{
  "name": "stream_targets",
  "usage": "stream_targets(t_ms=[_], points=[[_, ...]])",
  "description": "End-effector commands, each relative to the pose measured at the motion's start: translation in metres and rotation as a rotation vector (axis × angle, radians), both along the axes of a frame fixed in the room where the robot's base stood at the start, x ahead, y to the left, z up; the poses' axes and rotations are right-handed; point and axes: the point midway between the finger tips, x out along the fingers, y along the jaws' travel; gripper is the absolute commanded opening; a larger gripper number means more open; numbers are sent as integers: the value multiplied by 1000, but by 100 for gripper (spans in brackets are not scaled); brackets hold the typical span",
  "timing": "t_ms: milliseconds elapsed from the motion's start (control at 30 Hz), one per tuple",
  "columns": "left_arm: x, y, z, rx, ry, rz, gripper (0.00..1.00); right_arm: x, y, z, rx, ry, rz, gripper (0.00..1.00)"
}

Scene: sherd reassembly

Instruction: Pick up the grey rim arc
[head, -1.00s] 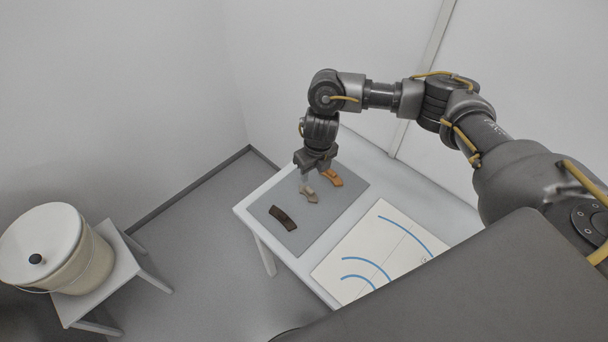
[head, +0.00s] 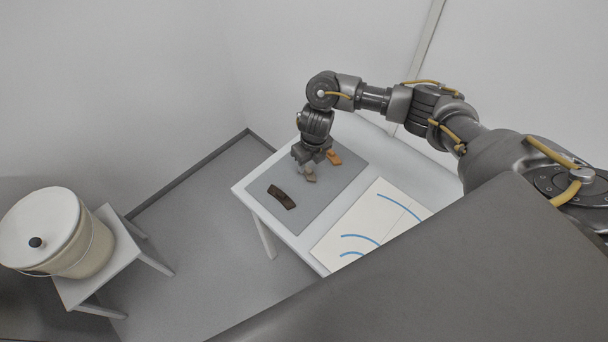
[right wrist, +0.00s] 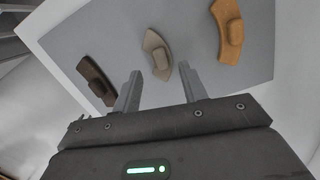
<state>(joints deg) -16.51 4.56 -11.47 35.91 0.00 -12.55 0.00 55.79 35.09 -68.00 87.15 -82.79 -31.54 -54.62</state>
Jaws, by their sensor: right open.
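The grey rim arc (head: 311,177) lies on the grey mat, between a dark brown sherd (head: 281,197) and an orange sherd (head: 334,157). My right gripper (head: 309,167) is right above it and hides part of it in the head view. In the right wrist view, the grey rim arc (right wrist: 157,52) is a curved piece with a raised block on it. The right gripper (right wrist: 161,72) is open there, its fingers on either side of the arc's near end, with nothing held. My left gripper is not in view.
The grey mat (head: 326,195) lies on a white table, beside a white board (head: 350,222) with blue arcs. The brown sherd (right wrist: 95,80) and orange sherd (right wrist: 229,30) flank the gripper. A lidded bucket (head: 62,235) stands on a stool at left.

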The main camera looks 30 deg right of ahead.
Motion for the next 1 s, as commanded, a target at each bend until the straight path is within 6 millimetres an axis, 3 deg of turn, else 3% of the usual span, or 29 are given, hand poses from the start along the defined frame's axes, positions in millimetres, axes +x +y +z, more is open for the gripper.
stream_targets(t_ms=[200,500,800,1000], points=[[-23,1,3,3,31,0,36,2,0,-29,-1,2,-1,43],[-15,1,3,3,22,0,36,4,1,-34,-1,-1,2,43],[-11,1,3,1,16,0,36,4,0,-34,-1,-1,2,5],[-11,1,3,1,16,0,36,4,0,-33,-1,-1,1,4]])
